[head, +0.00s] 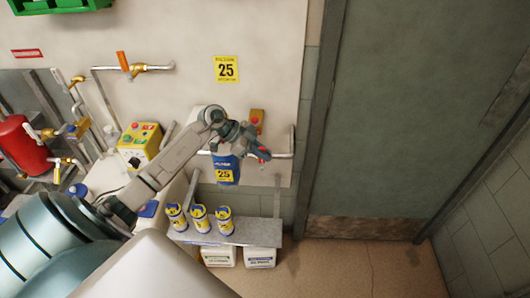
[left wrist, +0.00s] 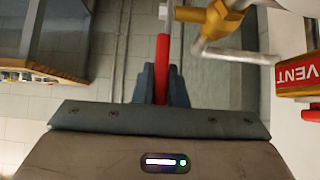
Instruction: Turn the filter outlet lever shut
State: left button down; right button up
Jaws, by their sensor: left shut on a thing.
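My left gripper (head: 262,151) is at this pipe, right of the filter. In the left wrist view, the red lever (left wrist: 162,62) lies between the fingers of my left gripper (left wrist: 161,84), which is shut on it. The lever reaches up to a pale stem beside a brass valve body (left wrist: 226,18). Its red end also shows in the head view (head: 264,156). My right gripper is out of view.
An orange box (head: 257,117) with a red button is just above the gripper. A red "VENT" plate (left wrist: 298,73) is close at right in the wrist view. A shelf (head: 240,234) with several yellow-and-blue cans stands below. Floor (head: 335,262) at the right is clear.

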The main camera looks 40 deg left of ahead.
pick_arm(q)
jog(key=shift+r, duration=0.1)
jog(key=c, duration=1.5)
grip_release()
jog(key=shift+a, duration=0.1)
jog(key=shift+o, duration=0.2)
jog(key=b+v, duration=0.3)
jog(key=v, duration=0.7)
jog(key=shift+s+a+r, duration=0.2)
jog(key=shift+s+r, duration=0.05)
